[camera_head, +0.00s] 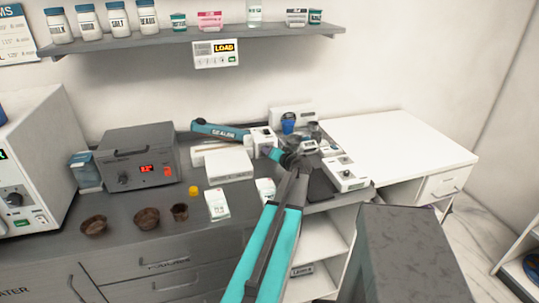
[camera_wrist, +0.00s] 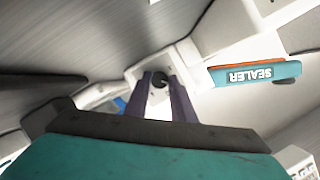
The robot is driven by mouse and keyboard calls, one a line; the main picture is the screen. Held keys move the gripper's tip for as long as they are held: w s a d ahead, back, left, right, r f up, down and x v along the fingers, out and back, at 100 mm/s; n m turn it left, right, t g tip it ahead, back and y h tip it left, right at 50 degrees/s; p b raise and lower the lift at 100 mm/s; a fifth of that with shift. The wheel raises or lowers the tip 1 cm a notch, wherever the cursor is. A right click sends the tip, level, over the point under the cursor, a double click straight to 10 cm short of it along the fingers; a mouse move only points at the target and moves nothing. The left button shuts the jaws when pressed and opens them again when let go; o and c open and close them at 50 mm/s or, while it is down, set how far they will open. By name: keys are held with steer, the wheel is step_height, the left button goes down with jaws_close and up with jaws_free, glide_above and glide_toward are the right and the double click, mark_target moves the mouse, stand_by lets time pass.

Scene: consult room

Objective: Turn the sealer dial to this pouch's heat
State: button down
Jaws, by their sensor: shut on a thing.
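The sealer has a teal lever arm (camera_head: 220,131) with white lettering; it also shows upside down in the wrist view (camera_wrist: 255,73). Its white body (camera_head: 262,136) stands at the back of the grey counter. My gripper (camera_wrist: 160,84) is shut on the small black sealer dial (camera_wrist: 160,78), one dark finger on each side. In the head view my gripper hides the dial, and its setting cannot be read. A white pouch (camera_head: 217,203) with green print lies flat on the counter. Another pouch (camera_head: 265,187) lies partly behind my arm. Their print is too small to read.
A white control box (camera_head: 345,173) is close right of my gripper. A shelf (camera_head: 190,38) with jars hangs above. The white desk (camera_head: 400,140) is clear.

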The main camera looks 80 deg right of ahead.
steer(key=c, duration=1.5)
jaws_free()
steer(key=shift+s, duration=0.1)
steer(key=shift+b+v, duration=2)
steer(key=shift+v, duration=4.9)
